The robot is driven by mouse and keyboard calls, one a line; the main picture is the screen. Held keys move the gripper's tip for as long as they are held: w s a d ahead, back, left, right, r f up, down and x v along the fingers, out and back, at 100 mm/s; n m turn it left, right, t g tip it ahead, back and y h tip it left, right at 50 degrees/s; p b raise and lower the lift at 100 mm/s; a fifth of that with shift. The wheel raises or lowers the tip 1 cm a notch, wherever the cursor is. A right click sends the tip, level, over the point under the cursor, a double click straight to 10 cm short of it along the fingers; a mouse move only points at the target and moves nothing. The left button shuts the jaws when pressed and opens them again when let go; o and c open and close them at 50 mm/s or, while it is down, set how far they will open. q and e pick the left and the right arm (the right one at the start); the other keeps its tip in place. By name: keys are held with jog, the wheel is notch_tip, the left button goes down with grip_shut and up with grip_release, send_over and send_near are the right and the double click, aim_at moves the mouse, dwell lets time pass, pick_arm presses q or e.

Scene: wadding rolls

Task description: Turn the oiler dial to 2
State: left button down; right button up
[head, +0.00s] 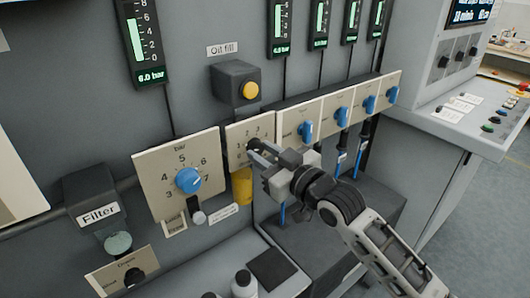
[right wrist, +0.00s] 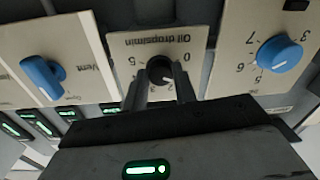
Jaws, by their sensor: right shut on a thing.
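The oiler dial is a small black knob (right wrist: 160,69) on a cream plate (right wrist: 128,43) lettered "Oil drops/min", upside down in the right wrist view. Its white pointer mark slants toward the lower right of that picture; the digit it meets is partly hidden by a finger. In the head view the oiler plate (head: 238,133) shows beside the gripper, and the knob is mostly hidden. My right gripper (head: 256,150) reaches the plate from the lower right. Its two fingers (right wrist: 161,84) stand on either side of the knob, shut on it. My left gripper is not in view.
A blue "bar" knob (head: 188,180) sits left of the oiler plate. Several blue valve handles (head: 305,131) line up on its right. The "Oil fill" box with a yellow button (head: 250,90) juts out above. A filter housing (head: 92,205) stands at lower left.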

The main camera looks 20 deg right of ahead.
jog(key=shift+r+m+p, duration=0.15)
jog(key=shift+m+p, duration=0.3)
jog(key=shift+m, duration=0.05)
jog(key=shift+m+p, duration=0.65)
jog(key=shift+m, duration=0.15)
jog(key=shift+m+p, duration=0.55)
jog(key=shift+m, duration=0.35)
jog(key=shift+m+p, duration=0.55)
jog(key=shift+m, duration=0.55)
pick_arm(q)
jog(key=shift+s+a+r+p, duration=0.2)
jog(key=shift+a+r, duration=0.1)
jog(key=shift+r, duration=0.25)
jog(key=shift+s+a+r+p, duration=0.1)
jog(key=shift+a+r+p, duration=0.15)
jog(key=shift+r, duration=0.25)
pick_arm(e)
jog(key=shift+m, duration=1)
jog(key=o, duration=1)
jog(key=shift+c, duration=0.2)
